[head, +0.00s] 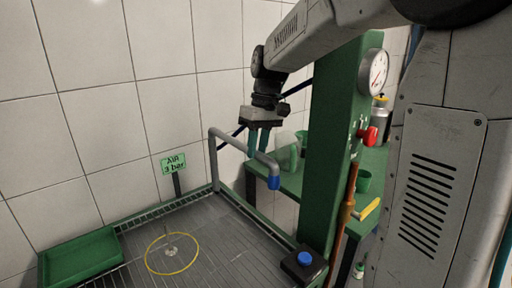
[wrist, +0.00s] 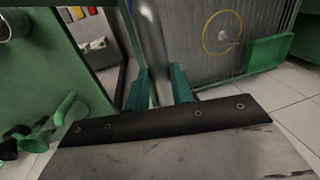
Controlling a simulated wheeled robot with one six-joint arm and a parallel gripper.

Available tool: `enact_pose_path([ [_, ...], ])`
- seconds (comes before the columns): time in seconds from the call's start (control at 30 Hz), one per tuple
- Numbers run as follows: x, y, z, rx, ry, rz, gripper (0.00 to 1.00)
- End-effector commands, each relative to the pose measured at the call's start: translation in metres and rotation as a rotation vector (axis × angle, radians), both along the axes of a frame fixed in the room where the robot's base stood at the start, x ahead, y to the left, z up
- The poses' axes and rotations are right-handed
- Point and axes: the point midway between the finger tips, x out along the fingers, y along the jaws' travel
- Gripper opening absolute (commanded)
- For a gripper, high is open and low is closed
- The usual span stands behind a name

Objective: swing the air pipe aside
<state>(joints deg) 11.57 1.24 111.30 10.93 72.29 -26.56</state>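The air pipe (head: 214,160) is a grey bent tube rising from the back of the grated tray. Its upper arm slopes toward the green column and ends in a blue tip (head: 274,183). My gripper (head: 258,153) has two teal fingers pointing down at the pipe's upper arm. In the wrist view the grey pipe (wrist: 149,35) runs between the fingers of my gripper (wrist: 160,67), which stand apart. Whether they touch the pipe is hard to tell. The stretch of pipe nearest the palm is hidden.
The grated tray (head: 215,230) bears a yellow ring (head: 150,262) and a green bin (head: 80,260). A sign (head: 173,163) reads "AIR 3 bar". A green column (head: 335,140) with a gauge (head: 373,73) and a red valve (head: 368,136) stands to the right. A green bench is behind.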

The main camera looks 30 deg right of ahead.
Motion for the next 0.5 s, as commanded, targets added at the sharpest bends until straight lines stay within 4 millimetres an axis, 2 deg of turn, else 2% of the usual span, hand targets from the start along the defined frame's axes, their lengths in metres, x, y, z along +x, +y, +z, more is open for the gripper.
enact_pose_path([
  [0.03, 0.001, -0.003, 0.001, -0.005, -0.007, -0.002, 0.35],
  [0.07, 0.001, -0.003, 0.001, -0.005, -0.006, -0.002, 0.43],
  [0.37, 0.001, 0.000, 0.002, -0.002, -0.004, 0.000, 0.43],
  [0.5, 0.002, -0.003, 0.016, -0.003, -0.007, 0.000, 0.43],
])
